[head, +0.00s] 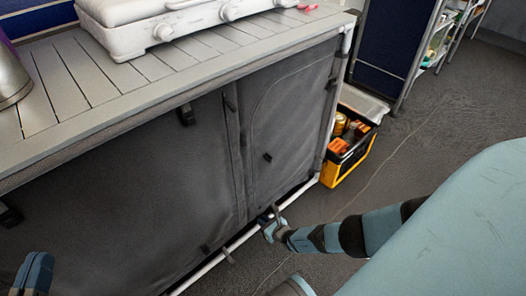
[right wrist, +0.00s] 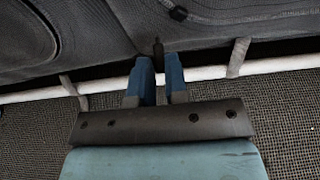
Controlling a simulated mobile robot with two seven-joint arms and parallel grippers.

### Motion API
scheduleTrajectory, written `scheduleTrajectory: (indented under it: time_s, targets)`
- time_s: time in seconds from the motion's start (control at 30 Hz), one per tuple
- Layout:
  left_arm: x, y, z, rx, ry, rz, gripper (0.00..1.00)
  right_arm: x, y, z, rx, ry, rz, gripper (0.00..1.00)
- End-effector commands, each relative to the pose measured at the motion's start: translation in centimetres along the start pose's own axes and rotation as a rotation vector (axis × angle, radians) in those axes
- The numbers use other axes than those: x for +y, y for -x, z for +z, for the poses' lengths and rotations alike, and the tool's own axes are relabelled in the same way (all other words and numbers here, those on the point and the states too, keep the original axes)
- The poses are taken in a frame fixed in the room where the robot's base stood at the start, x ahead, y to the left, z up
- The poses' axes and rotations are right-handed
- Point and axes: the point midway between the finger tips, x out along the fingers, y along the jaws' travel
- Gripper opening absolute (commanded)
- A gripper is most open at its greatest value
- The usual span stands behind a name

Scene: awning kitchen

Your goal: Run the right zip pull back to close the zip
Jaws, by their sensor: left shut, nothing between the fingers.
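The grey fabric front (head: 180,165) of the cabinet has a curved zip line on its right panel. My right gripper (head: 271,226) is low at the panel's bottom edge, by the white frame rail. In the right wrist view, a dark pull (right wrist: 158,48) stands at the tips of its two blue fingers, which are slightly apart. I cannot tell whether they pinch it. My left gripper (head: 38,262) is shut and empty at the lower left, away from the zip.
The white rail (head: 228,252) runs along the cabinet's bottom. A black and yellow crate (head: 352,157) with cans stands beside the cabinet's right end. A white stove (head: 165,30) sits on the slatted top (head: 65,75). Carpet to the right is mostly free.

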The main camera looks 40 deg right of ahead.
Motion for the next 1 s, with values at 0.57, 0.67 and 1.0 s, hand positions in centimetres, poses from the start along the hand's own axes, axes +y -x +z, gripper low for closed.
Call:
scheduleTrajectory:
  time_s: [0.57, 0.67, 1.0]
  targets:
    - [0.0, -0.4, -1.3, -0.013, 0.05, 0.001, 0.0, 0.0, 2.2, 0.3, 0.0, 0.002, 0.001, 0.37]
    - [1.0, 0.3, -0.6, -0.079, 0.155, 0.002, 0.0, 0.0, 4.3, 0.5, 0.002, 0.001, 0.002, 0.37]
    - [3.2, 1.4, -0.5, -0.204, 0.384, 0.014, 0.0, 0.1, 11.6, 0.2, 0.002, 0.001, 0.002, 0.37]
